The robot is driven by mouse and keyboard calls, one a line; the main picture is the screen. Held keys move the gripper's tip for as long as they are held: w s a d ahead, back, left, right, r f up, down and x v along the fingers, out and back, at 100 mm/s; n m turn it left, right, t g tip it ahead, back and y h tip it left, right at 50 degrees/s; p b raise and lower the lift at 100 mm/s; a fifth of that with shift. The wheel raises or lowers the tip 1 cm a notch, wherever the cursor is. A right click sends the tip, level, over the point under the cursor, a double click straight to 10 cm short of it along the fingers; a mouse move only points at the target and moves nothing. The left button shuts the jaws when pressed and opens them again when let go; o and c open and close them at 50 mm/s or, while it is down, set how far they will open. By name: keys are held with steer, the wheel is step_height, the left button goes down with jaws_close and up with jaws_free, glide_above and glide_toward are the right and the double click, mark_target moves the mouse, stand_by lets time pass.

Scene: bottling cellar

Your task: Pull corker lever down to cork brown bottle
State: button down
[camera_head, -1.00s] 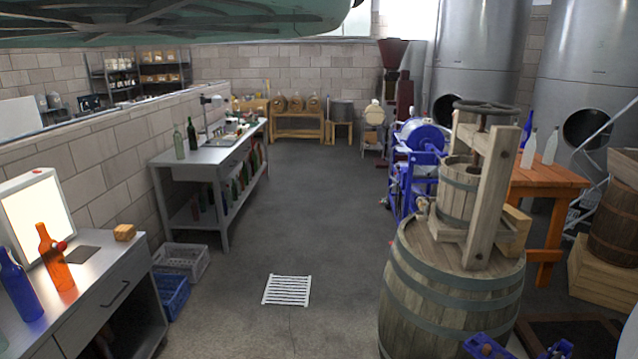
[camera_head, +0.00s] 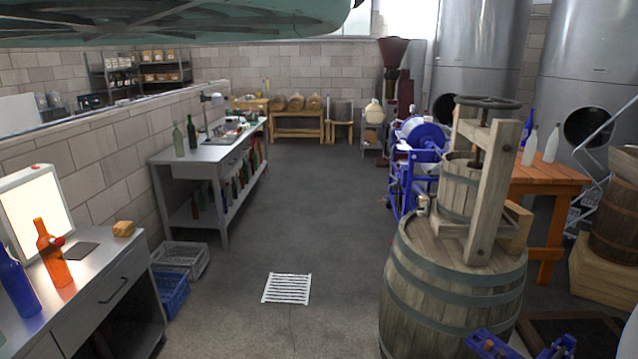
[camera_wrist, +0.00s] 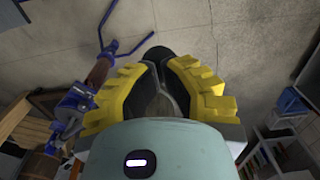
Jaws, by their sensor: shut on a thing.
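In the wrist view my gripper (camera_wrist: 160,88) has its yellow ridged fingers closed around a black rounded piece (camera_wrist: 158,54), which looks like the grip of the corker lever. The rest of the lever is hidden by the fingers. The blue corker (camera_wrist: 75,105) is at the left of the wrist view, with its thin blue legs spread on the floor. A brown cylinder (camera_wrist: 98,74), probably the brown bottle, sits within its frame. In the head view only blue parts of the corker (camera_head: 492,345) show at the bottom right edge; my gripper is out of that view.
A large barrel (camera_head: 450,290) carrying a wooden press (camera_head: 490,190) stands beside the corker. A steel bench (camera_head: 100,290) with an orange bottle (camera_head: 52,258) is at the left. A floor grate (camera_head: 286,289) lies in the clear middle aisle.

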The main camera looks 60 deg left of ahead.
steer(key=shift+s+f+b, duration=0.15)
steer(key=shift+f+b, duration=0.25)
steer(key=shift+f, duration=0.45)
steer(key=shift+f+b, duration=1.1)
steer(key=shift+f, duration=0.25)
steer(key=shift+s, duration=0.1)
step_height(320, 180, down, 3)
steer(key=shift+r+b, duration=0.2)
steer(key=shift+b, duration=0.75)
steer(key=shift+r+p, duration=2.75)
steer(key=shift+r, duration=1.85)
steer(key=shift+f, duration=0.1)
